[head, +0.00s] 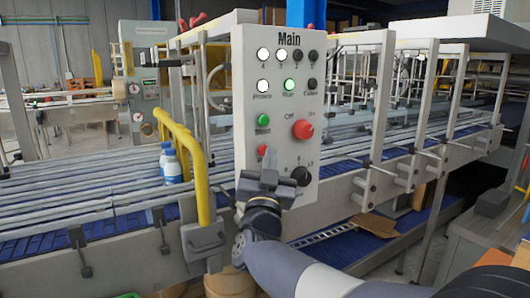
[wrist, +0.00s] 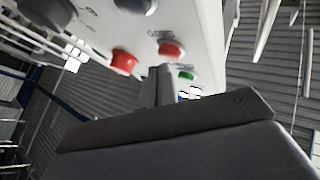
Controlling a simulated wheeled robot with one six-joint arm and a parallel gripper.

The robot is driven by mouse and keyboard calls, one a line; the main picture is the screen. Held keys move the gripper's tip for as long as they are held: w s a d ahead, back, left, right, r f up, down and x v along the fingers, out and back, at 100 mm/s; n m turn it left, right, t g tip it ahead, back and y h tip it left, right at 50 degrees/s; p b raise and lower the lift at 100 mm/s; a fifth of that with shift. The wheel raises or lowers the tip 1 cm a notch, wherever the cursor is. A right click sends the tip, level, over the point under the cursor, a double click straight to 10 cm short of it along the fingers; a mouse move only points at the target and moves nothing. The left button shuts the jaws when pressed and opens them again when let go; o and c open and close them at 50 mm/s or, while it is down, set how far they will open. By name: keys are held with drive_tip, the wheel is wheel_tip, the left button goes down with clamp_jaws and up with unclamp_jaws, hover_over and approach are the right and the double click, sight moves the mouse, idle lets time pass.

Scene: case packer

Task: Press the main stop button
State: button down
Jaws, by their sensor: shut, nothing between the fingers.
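The grey control panel (head: 281,90), headed "Main", stands upright in the head view. A red button (head: 262,151) sits low on its left side, below a green button (head: 263,120); its label is hidden or unreadable. My gripper (head: 269,157) is shut and empty, pointing at the panel, with its tips just beside and below this red button. Contact cannot be told. In the wrist view the closed fingers (wrist: 158,72) lie between two red buttons, one on the left (wrist: 124,61) and one on the right (wrist: 172,49), near a small green button (wrist: 187,75).
A large red Off/On rotary switch (head: 302,129) and a black selector (head: 300,176) are on the panel's right side. Indicator lamps (head: 289,85) are above.

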drive_tip(key=shift+w+a, duration=0.25)
drive_tip(key=shift+w, duration=0.15)
idle(0.5)
idle(0.3)
drive_tip(key=shift+s+d+b, duration=0.5)
drive_tip(key=shift+s+b, duration=0.15)
drive_tip(key=shift+s, duration=0.1)
drive_tip(key=s+d+b, duration=0.1)
drive_tip(key=s, duration=0.1)
drive_tip(key=s+d+b, duration=0.1)
drive_tip(key=s+d, duration=0.1)
drive_tip(key=shift+s, duration=0.1)
drive_tip(key=shift+a, duration=0.15)
idle(0.5)
